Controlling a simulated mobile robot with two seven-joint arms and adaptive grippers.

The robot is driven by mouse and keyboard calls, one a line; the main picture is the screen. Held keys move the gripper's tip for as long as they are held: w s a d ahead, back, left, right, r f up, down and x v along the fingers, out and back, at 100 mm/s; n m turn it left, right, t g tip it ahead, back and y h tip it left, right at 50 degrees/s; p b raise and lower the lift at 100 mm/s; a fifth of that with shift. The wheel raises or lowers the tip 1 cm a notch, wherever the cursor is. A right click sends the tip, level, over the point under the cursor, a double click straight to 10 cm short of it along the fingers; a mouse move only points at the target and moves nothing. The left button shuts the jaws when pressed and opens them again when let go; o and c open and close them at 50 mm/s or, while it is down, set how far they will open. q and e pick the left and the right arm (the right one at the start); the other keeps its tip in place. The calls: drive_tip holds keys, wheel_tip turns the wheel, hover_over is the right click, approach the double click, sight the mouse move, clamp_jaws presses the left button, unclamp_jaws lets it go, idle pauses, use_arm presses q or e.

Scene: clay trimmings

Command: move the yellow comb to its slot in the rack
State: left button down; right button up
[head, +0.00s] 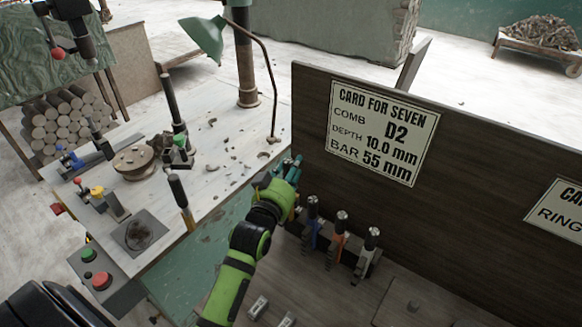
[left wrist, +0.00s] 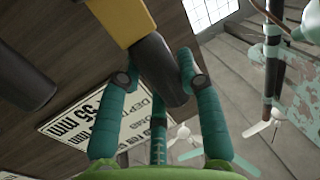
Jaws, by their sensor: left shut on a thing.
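My left gripper (head: 288,172), with teal fingers, is at the left end of the comb rack, beside the dark upright board. In the left wrist view its fingers (left wrist: 155,82) are shut around the dark handle (left wrist: 163,70) of the yellow comb (left wrist: 105,20); the yellow part lies beyond the handle. In the head view the held comb is mostly hidden behind the gripper, so I cannot tell whether it touches the rack. The rack holds a blue comb (head: 310,236), an orange comb (head: 336,251) and a pale grey comb (head: 364,265), handles up. My right gripper is not in view.
A board with a card (head: 382,132) rises behind the rack. Left, a bench (head: 225,178) carries a round wooden piece (head: 133,160), a dark-handled tool (head: 179,193), a lamp (head: 205,38) and scattered trimmings. A button box (head: 102,280) is at the bench's near edge.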

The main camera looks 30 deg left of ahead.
use_arm(q)
wheel_tip(320, 180, down, 7)
drive_tip(key=b, duration=0.4)
drive_tip(key=shift+r, duration=0.2)
idle(0.3)
idle(0.4)
drive_tip(key=c, duration=0.7)
unclamp_jaws()
drive_tip(key=shift+c, duration=0.2)
drive_tip(key=shift+f, duration=0.2)
drive_tip(key=shift+s, duration=0.15)
drive_tip(key=s+d, duration=0.1)
drive_tip(key=s, duration=1)
drive_tip(key=shift+s+d+r, duration=0.25)
drive_tip(key=shift+s, duration=0.1)
